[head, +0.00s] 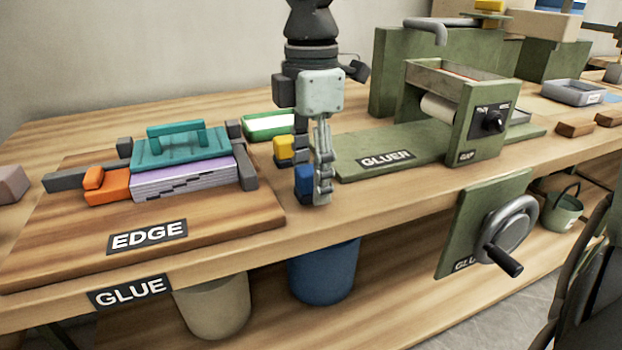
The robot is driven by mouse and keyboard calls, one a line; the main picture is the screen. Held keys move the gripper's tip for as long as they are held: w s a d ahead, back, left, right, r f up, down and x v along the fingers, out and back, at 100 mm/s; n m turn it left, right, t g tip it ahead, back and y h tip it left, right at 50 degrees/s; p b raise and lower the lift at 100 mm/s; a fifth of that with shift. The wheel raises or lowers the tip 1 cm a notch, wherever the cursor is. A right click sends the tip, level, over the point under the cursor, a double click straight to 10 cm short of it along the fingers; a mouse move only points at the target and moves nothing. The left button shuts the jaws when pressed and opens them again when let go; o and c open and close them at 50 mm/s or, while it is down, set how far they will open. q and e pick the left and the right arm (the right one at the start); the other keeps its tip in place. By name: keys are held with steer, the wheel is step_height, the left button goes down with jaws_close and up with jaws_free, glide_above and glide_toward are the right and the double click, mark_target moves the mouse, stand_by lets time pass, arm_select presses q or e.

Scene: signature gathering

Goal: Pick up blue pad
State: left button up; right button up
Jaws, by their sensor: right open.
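The blue pad (303,186) is a small dark-blue block with a grey part at its top. It stands on the wooden bench near its front edge, right of the EDGE board. My right gripper (316,178) points straight down at it from above and is open. Its near finger is just right of the pad and partly covers it; the other finger is mostly hidden behind. I cannot tell whether the fingers touch the pad. My left gripper is out of view.
A yellow block (284,148) stands close behind the blue pad, near a green tray (268,126). Left is the EDGE board (225,222) with a paper stack (185,180) under a teal press (180,147). Right is the green gluer (455,85). Bins (322,275) hang below the bench edge.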

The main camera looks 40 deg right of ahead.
steer(key=shift+f, duration=0.25)
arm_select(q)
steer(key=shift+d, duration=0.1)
arm_select(e)
steer(key=c, duration=1.1)
steer(key=shift+r, duration=0.1)
steer(key=shift+c, duration=0.2)
step_height(320, 180, up, 20)
step_height(320, 180, up, 7)
steer(key=p, duration=0.2)
glide_above(311, 168)
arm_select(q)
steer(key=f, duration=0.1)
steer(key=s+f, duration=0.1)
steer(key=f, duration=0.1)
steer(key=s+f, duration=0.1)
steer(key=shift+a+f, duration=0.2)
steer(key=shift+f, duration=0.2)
arm_select(e)
steer(key=shift+r, duration=0.45)
steer(key=o, duration=0.5)
steer(key=c, duration=0.5)
